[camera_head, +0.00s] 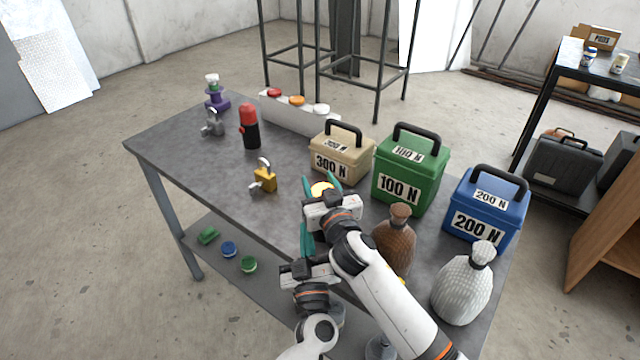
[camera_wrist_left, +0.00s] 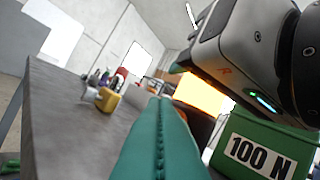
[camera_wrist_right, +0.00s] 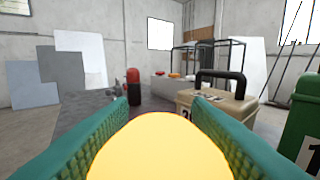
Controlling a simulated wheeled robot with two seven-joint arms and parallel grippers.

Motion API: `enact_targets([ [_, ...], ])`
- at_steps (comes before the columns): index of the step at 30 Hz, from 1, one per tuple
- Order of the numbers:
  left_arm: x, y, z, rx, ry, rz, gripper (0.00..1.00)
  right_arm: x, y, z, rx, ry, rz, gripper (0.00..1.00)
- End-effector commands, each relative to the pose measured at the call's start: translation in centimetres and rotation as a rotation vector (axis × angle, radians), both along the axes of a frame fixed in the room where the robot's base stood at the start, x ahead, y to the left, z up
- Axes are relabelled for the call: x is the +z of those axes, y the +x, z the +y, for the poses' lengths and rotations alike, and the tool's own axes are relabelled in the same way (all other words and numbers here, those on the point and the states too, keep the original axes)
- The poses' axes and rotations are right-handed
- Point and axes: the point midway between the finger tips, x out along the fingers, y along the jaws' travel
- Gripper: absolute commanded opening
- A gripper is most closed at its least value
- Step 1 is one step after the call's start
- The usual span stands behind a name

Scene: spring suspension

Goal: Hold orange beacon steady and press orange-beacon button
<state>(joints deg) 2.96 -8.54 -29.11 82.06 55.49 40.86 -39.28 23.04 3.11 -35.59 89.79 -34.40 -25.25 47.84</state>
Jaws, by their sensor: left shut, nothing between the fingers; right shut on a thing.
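The orange beacon (camera_head: 321,189) glows bright yellow-orange between the teal fingers of my right gripper (camera_head: 320,184), over the front part of the table. Its dome (camera_wrist_right: 160,150) fills the lower middle of the right wrist view, with a finger on each side. My left gripper (camera_head: 306,238) is shut and empty, just below and in front of the right one at the table's front edge. In the left wrist view its closed fingers (camera_wrist_left: 160,130) point up beside the glowing beacon (camera_wrist_left: 200,95).
Beige (camera_head: 340,163), green (camera_head: 411,180) and blue (camera_head: 485,212) weight boxes stand to the right. Brown (camera_head: 394,245) and white (camera_head: 463,290) sacks are near my right arm. The table's left front is clear.

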Motion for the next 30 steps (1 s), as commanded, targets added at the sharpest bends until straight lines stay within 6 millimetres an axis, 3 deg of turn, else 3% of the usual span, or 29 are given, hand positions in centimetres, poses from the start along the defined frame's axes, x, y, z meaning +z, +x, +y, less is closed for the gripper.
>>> enact_targets([
  [18, -0.1, -4.6, 3.3, 0.001, 0.001, 0.001, 0.00, 0.0, 0.0, 0.0, -0.001, -0.001, 0.001, 0.18],
  [30, 0.0, -4.7, 3.4, 0.000, 0.001, 0.000, 0.00, 0.0, 0.0, 0.0, -0.001, -0.001, 0.001, 0.18],
])
